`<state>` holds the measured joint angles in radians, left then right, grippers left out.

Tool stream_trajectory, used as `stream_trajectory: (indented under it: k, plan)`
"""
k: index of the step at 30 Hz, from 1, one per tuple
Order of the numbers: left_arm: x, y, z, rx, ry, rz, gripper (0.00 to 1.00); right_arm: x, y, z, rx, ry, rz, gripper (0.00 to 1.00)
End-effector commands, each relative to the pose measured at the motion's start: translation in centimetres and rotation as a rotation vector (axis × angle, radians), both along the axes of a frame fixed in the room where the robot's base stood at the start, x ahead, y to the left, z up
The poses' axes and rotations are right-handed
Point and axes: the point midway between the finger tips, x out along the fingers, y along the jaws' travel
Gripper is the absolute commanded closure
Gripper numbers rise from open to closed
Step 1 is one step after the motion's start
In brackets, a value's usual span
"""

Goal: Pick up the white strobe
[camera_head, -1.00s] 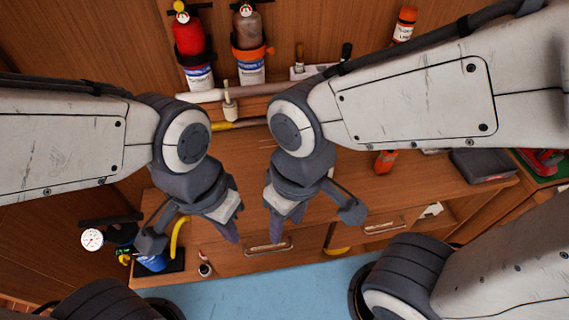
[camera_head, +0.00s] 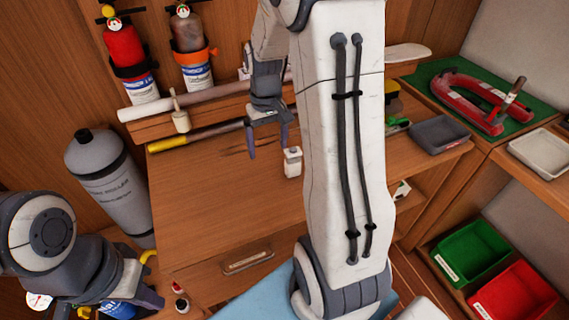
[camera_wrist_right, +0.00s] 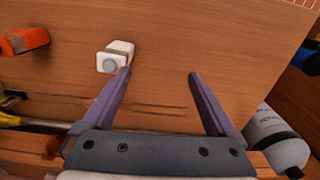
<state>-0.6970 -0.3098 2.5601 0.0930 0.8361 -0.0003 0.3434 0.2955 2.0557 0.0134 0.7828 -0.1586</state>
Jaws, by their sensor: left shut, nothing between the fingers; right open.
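The white strobe (camera_head: 292,162) is a small white block standing on the wooden worktop, just right of my right gripper in the head view. In the right wrist view the strobe (camera_wrist_right: 116,56) lies by the left fingertip, outside the gap between the fingers. My right gripper (camera_head: 268,150) is open and empty, pointing down at the worktop; its two fingers also show in the wrist view (camera_wrist_right: 159,74). My left gripper (camera_head: 148,298) is low at the left, away from the strobe, shut and empty.
An orange object (camera_wrist_right: 24,40) lies on the worktop beyond the strobe. A grey tray (camera_head: 439,132) is at the right. Extinguishers (camera_head: 130,62) and a white pipe (camera_head: 190,98) line the back. A grey cylinder (camera_head: 108,180) stands left. The worktop's front left is clear.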

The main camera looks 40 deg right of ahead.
Motion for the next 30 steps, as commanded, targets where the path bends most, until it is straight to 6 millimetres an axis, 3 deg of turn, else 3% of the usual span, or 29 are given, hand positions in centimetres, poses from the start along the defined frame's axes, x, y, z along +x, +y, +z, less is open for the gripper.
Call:
stream_trajectory:
  k: [1,3,7,15,23,30]
  plan:
    - [0.0,0.0,-0.7,0.000,0.000,0.000,1.00,-0.1,-2.6,-1.4,-0.001,0.006,-0.052,0.07]
    - [0.0,0.0,-1.0,0.000,0.000,0.000,1.00,-0.2,-4.7,-2.2,-0.004,0.009,-0.093,0.07]
    - [0.0,0.0,-1.1,0.000,0.000,0.000,1.00,-0.5,-6.8,-3.2,-0.005,0.012,-0.131,0.07]
    - [0.0,0.0,-0.8,0.000,0.000,0.000,1.00,-0.5,-7.0,-7.0,-0.004,0.015,-0.135,0.07]
    - [0.0,0.0,-0.4,0.000,0.000,0.000,1.00,-0.4,-7.3,-9.1,-0.004,0.014,-0.135,0.07]
    - [0.0,0.0,0.3,0.000,0.000,0.000,1.00,-0.4,-7.8,-12.6,-0.004,0.014,-0.134,0.07]
